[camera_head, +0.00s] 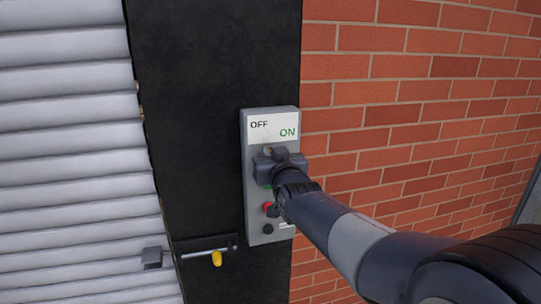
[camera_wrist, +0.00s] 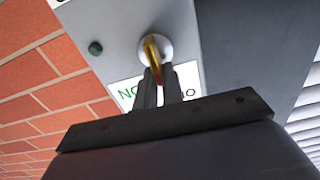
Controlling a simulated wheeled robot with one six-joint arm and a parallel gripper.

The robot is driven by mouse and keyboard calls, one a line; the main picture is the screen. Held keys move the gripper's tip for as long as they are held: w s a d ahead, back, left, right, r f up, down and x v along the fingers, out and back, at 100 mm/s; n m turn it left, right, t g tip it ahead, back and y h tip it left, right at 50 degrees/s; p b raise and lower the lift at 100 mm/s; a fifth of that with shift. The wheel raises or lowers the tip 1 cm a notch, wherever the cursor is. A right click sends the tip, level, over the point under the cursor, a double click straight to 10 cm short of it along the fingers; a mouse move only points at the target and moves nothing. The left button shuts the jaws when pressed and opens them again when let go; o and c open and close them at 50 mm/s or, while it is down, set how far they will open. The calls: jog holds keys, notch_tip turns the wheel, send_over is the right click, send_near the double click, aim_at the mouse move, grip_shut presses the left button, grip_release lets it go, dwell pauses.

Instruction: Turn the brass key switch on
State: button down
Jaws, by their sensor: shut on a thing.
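The grey control box (camera_head: 257,150) is fixed upright on a black post, with OFF at the upper left of its label and ON at the right. In the wrist view, the brass key (camera_wrist: 152,50) sits in a round silver switch (camera_wrist: 165,46), slightly slanted in the picture. My gripper (camera_wrist: 158,82) is shut on the key. In the head view, my gripper (camera_head: 279,163) is at the box just below the label and hides the key and the switch. The label (camera_wrist: 186,76) shows upside down behind the fingers in the wrist view.
A red button (camera_head: 267,206) and a black knob (camera_head: 267,229) are low on the box. A latch with a yellow piece (camera_head: 216,259) is at the lower left. A roller shutter (camera_head: 65,120) is on the left, a brick wall (camera_head: 420,90) on the right.

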jog(key=shift+f+b, duration=0.1)
jog(key=shift+b, duration=0.2)
jog(key=m, duration=0.6)
jog(key=d+f+m+b, duration=0.1)
jog(key=m, duration=0.4)
jog(key=m+b, duration=0.1)
jog(key=m, duration=0.5)
jog(key=shift+w+d+f+m, duration=0.25)
jog(key=shift+d+f+m, duration=0.05)
jog(key=shift+d, duration=0.1)
jog(key=c, duration=1.5)
grip_release()
jog(key=shift+c, duration=0.2)
jog(key=shift+s, duration=0.1)
